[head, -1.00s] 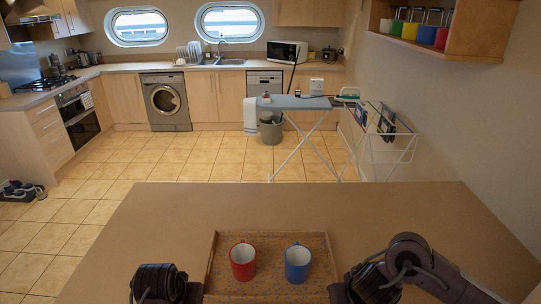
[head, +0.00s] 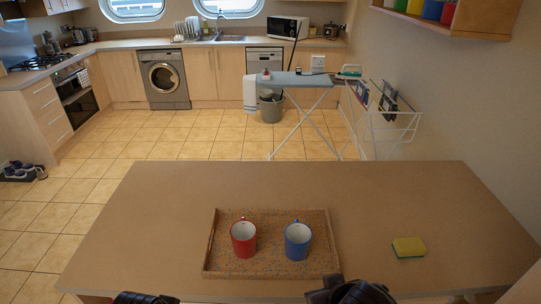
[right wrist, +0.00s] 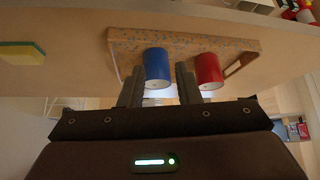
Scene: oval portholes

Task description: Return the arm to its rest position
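My right gripper (right wrist: 159,70) shows in the right wrist view with its two dark fingers apart and nothing between them. It points toward the tray, and the mugs stand beyond the fingers, clear of them. In the head view only dark parts of my arms show at the bottom edge. The fingers of my left gripper are out of sight. A red mug (head: 243,240) and a blue mug (head: 297,242) stand upright in the speckled brown tray (head: 270,266), red on the left, blue on the right.
The tray rests on a brown table (head: 140,225). A yellow and green sponge (head: 408,248) lies on the table right of the tray. The tabletop is otherwise clear. An ironing board (head: 290,80) and a drying rack (head: 385,115) stand beyond the table.

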